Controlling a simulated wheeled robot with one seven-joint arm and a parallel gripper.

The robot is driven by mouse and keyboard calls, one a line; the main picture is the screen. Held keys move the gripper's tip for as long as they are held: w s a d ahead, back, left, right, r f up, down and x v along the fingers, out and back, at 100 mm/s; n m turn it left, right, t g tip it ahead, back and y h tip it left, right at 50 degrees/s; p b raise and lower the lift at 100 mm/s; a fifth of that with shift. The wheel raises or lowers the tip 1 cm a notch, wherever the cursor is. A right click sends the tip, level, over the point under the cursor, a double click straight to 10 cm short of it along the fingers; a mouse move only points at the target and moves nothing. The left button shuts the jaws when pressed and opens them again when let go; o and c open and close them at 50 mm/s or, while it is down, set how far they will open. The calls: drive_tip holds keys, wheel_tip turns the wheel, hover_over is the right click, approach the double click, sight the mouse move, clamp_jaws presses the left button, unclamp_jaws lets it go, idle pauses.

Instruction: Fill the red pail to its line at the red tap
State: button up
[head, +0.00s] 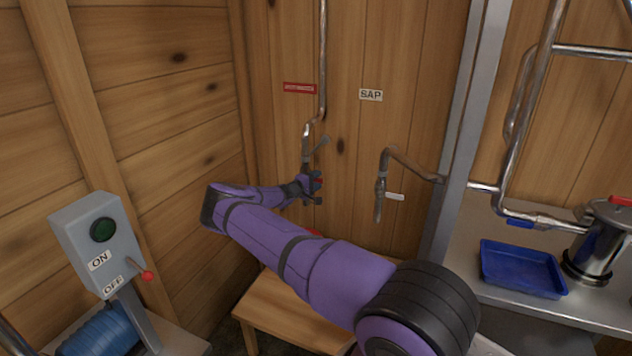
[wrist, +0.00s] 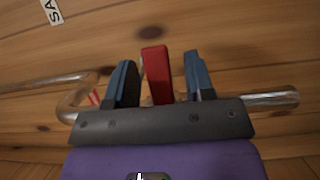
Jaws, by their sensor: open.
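The red tap's metal pipe (head: 307,140) comes down the back wall below a red sign (head: 299,88). My gripper (head: 312,188) is at the tap's lower end. In the wrist view my gripper (wrist: 161,82) is open, with the red tap handle (wrist: 155,75) standing between its two fingers. A gap shows on each side of the handle. A small patch of red (head: 313,233) shows just behind my arm above the wooden bench; it may be the red pail, but my arm hides most of it. Its level and line cannot be seen.
A second tap (head: 380,190) with a white tag stands right of my gripper, under a SAP sign (head: 371,95). The wooden bench (head: 280,312) is below my arm. A switch box (head: 100,240) stands left; a blue tray (head: 522,268) and steel pot (head: 598,245) are right.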

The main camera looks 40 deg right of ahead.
drive_tip(key=shift+c, duration=0.2)
clamp_jaws()
drive_tip(key=shift+r, duration=0.1)
drive_tip(key=r+n, duration=0.1)
drive_tip(key=n, duration=0.1)
drive_tip(key=n+h, duration=0.1)
drive_tip(key=r+n+h, duration=0.1)
drive_tip(key=n, duration=0.1)
drive_tip(key=shift+w+a+r+n+t, duration=0.15)
drive_tip(key=shift+w+r+n+t, duration=0.15)
drive_tip(key=shift+w+r, duration=0.05)
drive_tip(key=n, duration=0.1)
drive_tip(key=r+n+t, duration=0.1)
drive_tip(key=shift+w+a+n+h, duration=0.15)
drive_tip(key=shift+w+n+h, duration=0.2)
drive_tip(key=shift+n+h, duration=0.05)
drive_tip(key=shift+w+a+r+n+t+h, duration=0.1)
drive_tip(key=shift+w+r+n+t, duration=0.15)
drive_tip(key=shift+n, duration=0.3)
drive_tip(key=shift+w+a+r+n+t+h, duration=0.1)
drive_tip(key=shift+n+t, duration=0.25)
drive_tip(key=shift+n, duration=0.25)
drive_tip(key=shift+w+r+n+t+h, duration=0.1)
drive_tip(key=shift+w+r+n+t, duration=0.15)
drive_tip(key=shift+n, duration=0.3)
